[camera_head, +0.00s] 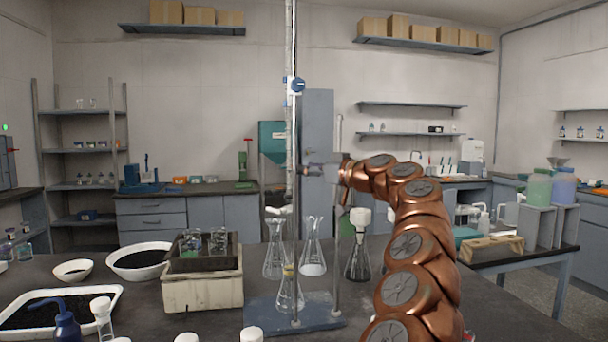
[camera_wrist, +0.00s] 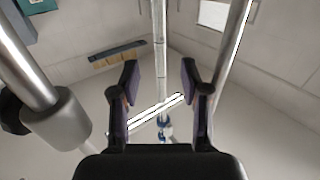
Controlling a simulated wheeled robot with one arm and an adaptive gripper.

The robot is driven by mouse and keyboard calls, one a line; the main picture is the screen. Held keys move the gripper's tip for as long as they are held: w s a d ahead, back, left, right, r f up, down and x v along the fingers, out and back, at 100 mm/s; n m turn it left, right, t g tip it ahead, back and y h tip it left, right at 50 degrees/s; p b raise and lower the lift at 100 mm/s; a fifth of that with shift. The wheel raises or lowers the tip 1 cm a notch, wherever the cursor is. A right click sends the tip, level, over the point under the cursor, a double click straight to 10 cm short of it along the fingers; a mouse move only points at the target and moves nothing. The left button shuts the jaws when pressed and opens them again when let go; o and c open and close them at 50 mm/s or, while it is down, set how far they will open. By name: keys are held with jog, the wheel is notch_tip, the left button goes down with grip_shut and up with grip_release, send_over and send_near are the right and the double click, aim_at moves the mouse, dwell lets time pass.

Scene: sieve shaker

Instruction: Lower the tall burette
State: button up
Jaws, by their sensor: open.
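The tall burette (camera_head: 290,135) is a thin, clear upright tube. It runs from the top edge of the head view down above a conical flask (camera_head: 289,296), with a blue-and-white fitting (camera_head: 295,85) high on it. My gripper (camera_head: 308,170) is beside the burette at mid-height, reaching in from the right. In the wrist view, my gripper (camera_wrist: 160,80) is open, and the burette (camera_wrist: 159,45) shows between its two dark fingers. I cannot tell whether either finger touches it. The burette's lower end is hard to make out.
A stand with a blue base (camera_head: 265,318) and a metal rod (camera_head: 338,215) is close by. Several flasks (camera_head: 313,262) stand around it. In the wrist view, metal rods flank the gripper, one with a clamp (camera_wrist: 62,118).

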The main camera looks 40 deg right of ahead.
jog(key=s+r+p, duration=0.3)
jog(key=s+r, duration=0.2)
jog(key=r, duration=0.2)
jog(key=shift+d, duration=0.45)
dwell(0.7)
